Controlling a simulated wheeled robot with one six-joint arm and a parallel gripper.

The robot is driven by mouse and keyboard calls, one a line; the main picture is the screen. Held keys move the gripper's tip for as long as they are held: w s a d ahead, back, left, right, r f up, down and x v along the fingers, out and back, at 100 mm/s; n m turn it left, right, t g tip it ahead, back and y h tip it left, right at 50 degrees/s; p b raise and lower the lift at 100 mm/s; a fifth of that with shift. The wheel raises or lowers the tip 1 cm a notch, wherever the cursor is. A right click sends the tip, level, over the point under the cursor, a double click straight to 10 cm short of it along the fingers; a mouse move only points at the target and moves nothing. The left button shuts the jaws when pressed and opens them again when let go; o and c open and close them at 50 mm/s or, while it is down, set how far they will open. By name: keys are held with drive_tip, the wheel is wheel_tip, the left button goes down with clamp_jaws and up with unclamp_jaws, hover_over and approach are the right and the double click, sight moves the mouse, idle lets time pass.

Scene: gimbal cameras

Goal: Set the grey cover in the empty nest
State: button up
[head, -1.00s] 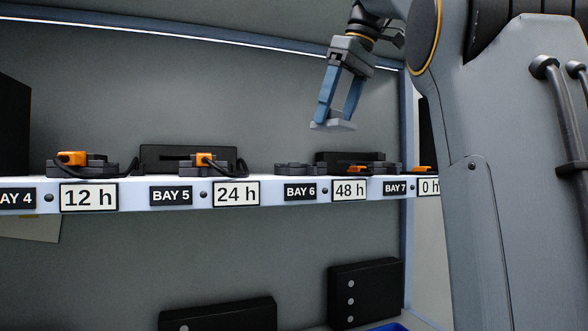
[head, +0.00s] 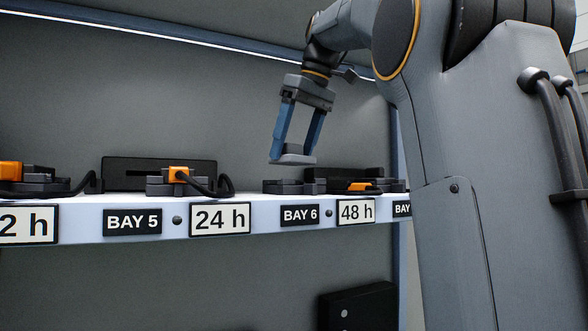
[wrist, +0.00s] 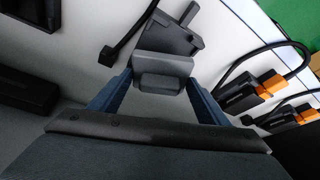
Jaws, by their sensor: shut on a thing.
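My gripper (head: 294,148) is shut on the grey cover (head: 292,159), a small light-grey block held level between the blue fingertips. The cover also shows in the wrist view (wrist: 160,72) at the finger ends. In the head view it hangs a little above a low dark grey nest (head: 283,187) at BAY 6, with a small gap visible between them. In the wrist view a dark grey nest (wrist: 174,35) lies just beyond the cover, which hides part of it.
The shelf edge carries bay labels and hour plates. A dark grey unit with an orange plug (head: 178,174) and black cable sits at BAY 5; another orange plug (head: 362,187) lies right of the nest. Black boxes (head: 160,166) stand behind.

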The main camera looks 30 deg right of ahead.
sight(294, 164)
drive_tip(key=shift+f+p, duration=0.3)
drive_tip(key=shift+f, duration=1.85)
drive_tip(key=o, duration=1.1)
drive_tip(key=shift+f, duration=0.1)
drive_tip(key=shift+c, duration=0.2)
drive_tip(key=b+v, duration=0.1)
drive_tip(key=v, duration=1.1)
drive_tip(key=shift+s+d, duration=0.1)
